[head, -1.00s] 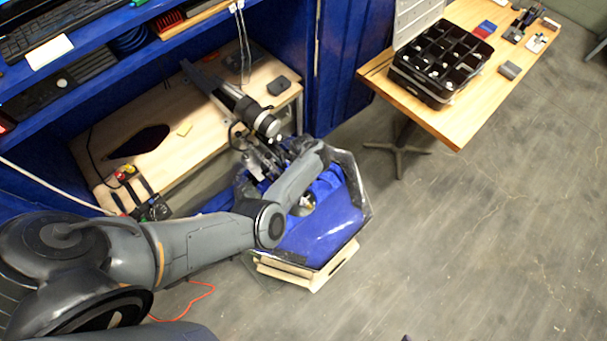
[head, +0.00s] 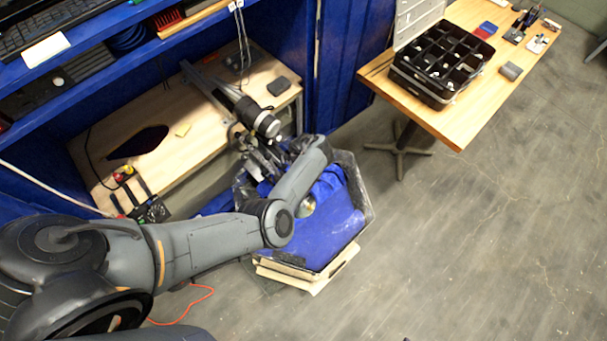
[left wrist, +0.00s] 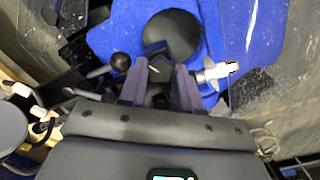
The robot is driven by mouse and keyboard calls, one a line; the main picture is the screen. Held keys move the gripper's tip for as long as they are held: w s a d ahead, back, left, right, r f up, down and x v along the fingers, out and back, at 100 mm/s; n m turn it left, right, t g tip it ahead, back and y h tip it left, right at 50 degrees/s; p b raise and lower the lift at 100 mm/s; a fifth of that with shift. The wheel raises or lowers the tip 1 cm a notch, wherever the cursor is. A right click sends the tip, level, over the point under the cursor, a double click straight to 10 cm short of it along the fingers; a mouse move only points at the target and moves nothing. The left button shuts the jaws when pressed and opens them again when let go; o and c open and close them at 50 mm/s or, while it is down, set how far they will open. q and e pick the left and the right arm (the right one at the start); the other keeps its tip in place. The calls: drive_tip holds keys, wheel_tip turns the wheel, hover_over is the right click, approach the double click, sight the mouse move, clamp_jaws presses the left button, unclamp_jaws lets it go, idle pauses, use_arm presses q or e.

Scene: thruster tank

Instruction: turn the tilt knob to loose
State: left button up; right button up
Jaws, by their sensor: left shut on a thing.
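A black ball-ended piece (left wrist: 121,62) sits just left of the fingertips in the left wrist view. A silver-white fitting (left wrist: 215,73) sticks out to the right of the fingers. My right gripper is not in view.
A dark cylinder on a metal rail (head: 258,118) is mounted beside the tank's back left. A wooden bench (head: 205,120) stands behind left. A table (head: 440,118) with a black compartment case (head: 432,92) stands at right. The floor at right is clear.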

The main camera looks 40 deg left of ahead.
use_arm(q)
drive_tip(key=o, duration=1.1)
drive_tip(key=shift+c, duration=0.2)
drive_tip(key=shift+r, duration=0.15)
wheel_tip(320, 180, up, 11)
drive_tip(key=p, duration=0.2)
drive_tip(key=shift+f+p, duration=0.2)
drive_tip(key=shift+p, duration=0.15)
